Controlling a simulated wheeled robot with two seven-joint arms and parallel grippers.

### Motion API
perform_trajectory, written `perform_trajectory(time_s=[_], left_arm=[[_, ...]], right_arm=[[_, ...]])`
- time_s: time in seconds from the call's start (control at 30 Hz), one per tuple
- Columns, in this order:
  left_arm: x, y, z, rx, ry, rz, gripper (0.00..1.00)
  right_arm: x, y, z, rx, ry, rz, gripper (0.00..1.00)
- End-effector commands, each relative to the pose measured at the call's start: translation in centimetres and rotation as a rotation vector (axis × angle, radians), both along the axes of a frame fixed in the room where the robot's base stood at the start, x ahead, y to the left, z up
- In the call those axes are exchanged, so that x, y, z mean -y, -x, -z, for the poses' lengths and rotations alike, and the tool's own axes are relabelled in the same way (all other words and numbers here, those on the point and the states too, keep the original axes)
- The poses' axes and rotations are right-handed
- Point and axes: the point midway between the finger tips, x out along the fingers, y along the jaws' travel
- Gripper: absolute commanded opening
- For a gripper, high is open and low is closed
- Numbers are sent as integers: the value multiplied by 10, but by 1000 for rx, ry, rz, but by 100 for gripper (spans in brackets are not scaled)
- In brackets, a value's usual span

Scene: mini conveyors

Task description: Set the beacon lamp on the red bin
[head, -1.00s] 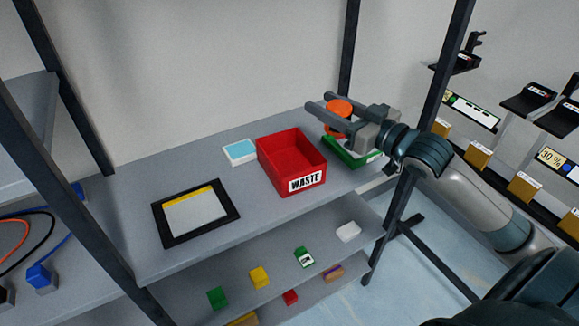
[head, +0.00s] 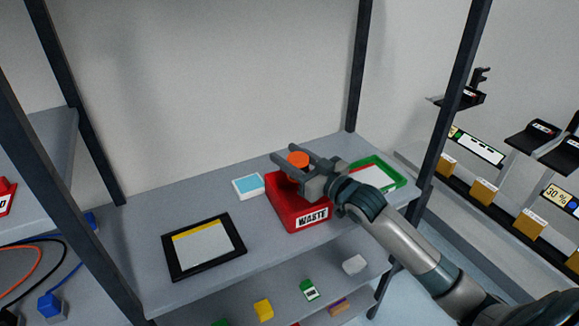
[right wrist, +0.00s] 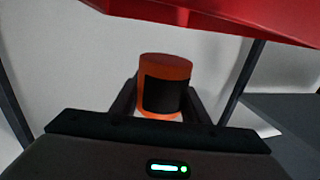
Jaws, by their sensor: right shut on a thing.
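The beacon lamp (head: 298,159) is an orange cylinder; in the right wrist view the lamp (right wrist: 166,70) shows a dark band and a pale base. My right gripper (head: 284,154) is shut on it. In the head view the lamp appears at the back part of the red bin (head: 284,215), which is labelled WASTE. The gripper and wrist cover much of the bin's opening, and I cannot tell if the lamp touches the bin. The bin's red wall (right wrist: 230,18) crosses the top of the right wrist view. My left gripper is not in view.
A green-rimmed tray (head: 402,183) lies right of the bin. A white-and-blue box (head: 248,185) and a black-framed panel (head: 205,247) lie to its left. Dark posts (head: 360,65) frame the grey shelf (head: 185,216). Small coloured blocks sit on the lower shelf.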

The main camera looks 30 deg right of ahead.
Motion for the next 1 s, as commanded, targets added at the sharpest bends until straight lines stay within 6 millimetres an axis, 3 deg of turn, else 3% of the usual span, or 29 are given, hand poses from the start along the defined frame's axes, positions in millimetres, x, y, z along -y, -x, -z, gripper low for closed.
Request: perform_trajectory(time_s=[0.3,0.7,1.0], left_arm=[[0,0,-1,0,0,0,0],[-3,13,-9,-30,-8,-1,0],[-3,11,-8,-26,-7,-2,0]], right_arm=[[0,0,1,0,-1,0,17],[0,1,39,0,0,0,17],[0,1,40,1,0,0,17]])
